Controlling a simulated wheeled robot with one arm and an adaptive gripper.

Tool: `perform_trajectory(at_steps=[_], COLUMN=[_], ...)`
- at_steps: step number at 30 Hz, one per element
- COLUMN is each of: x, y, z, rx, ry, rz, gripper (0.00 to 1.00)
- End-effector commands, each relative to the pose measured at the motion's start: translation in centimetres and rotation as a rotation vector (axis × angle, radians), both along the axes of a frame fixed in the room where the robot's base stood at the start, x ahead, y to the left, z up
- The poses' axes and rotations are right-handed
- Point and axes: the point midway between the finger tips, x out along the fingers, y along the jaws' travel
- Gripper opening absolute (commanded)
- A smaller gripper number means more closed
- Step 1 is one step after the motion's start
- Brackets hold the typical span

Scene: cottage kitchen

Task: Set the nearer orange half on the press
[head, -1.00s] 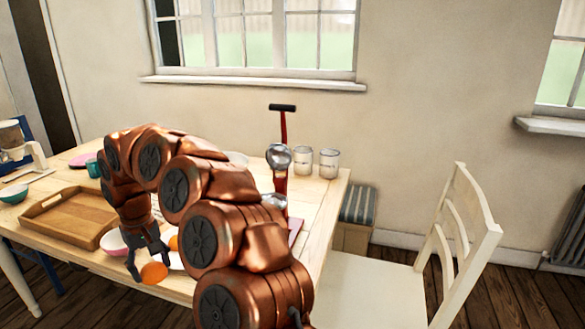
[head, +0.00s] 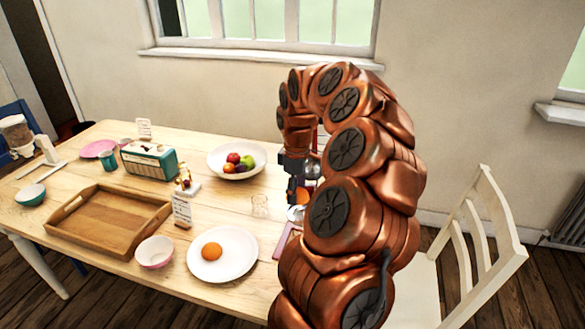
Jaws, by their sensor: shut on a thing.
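My gripper (head: 297,190) is shut on an orange half (head: 302,197), with only a small part of the orange showing beside the dark fingers. It is at the juice press (head: 312,168), near the silver cone and above the silver cup (head: 296,213). My arm hides most of the press, including much of its red column. I cannot tell whether the orange half touches the press. The other orange half (head: 212,251) lies on a white plate (head: 235,271) near the front of the table.
A pink-white bowl (head: 155,252) and a wooden tray (head: 85,225) stand left of the plate. A white chair (head: 480,235) is at the right.

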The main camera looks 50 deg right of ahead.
Motion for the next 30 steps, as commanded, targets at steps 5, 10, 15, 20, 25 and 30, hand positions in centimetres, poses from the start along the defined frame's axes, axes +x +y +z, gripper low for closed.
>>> perform_trajectory(at_steps=[5,10,15,20,25,30], x=[-1.6,-1.7,-1.7,-1.8,-1.7,-1.7], y=[-1.4,-1.5,-1.4,-1.3,-1.4,-1.4], z=[0.9,0.4,-0.6,-2.0,-3.7,-4.8], rx=[0.000,0.000,0.002,0.003,0.003,0.002], ry=[-0.001,0.000,0.001,0.003,0.001,0.001], rz=[0.027,0.032,0.032,0.033,0.033,0.032], gripper=[0.49,0.49,0.49,0.49,0.49,0.49])
